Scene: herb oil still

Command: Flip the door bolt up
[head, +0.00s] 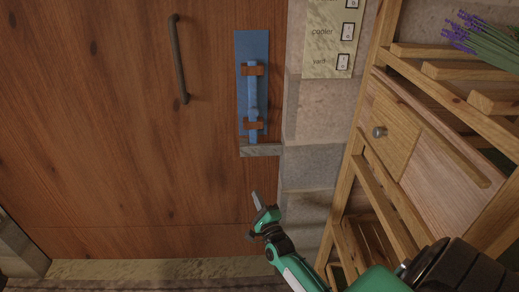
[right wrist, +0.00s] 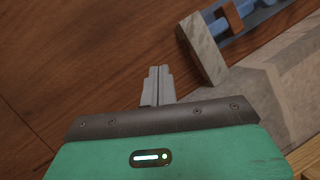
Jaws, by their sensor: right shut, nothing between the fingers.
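The door bolt (head: 252,98) is a blue upright bar held by two brown brackets on a blue plate (head: 248,42) near the door's right edge. Its lower end reaches a grey block (head: 261,149). In the right wrist view the grey block (right wrist: 202,52) and part of the blue bolt (right wrist: 262,17) show at the upper right. My right gripper (head: 257,199) is shut and empty, below the block and apart from it. Its closed fingers (right wrist: 158,84) show in front of the wooden door. My left gripper is not in view.
The brown wooden door (head: 120,130) has a dark vertical handle (head: 178,60) left of the bolt. A stone wall and a sign with switches (head: 329,40) stand to its right. A wooden shelf with a drawer (head: 390,130) and lavender (head: 485,40) fills the right side.

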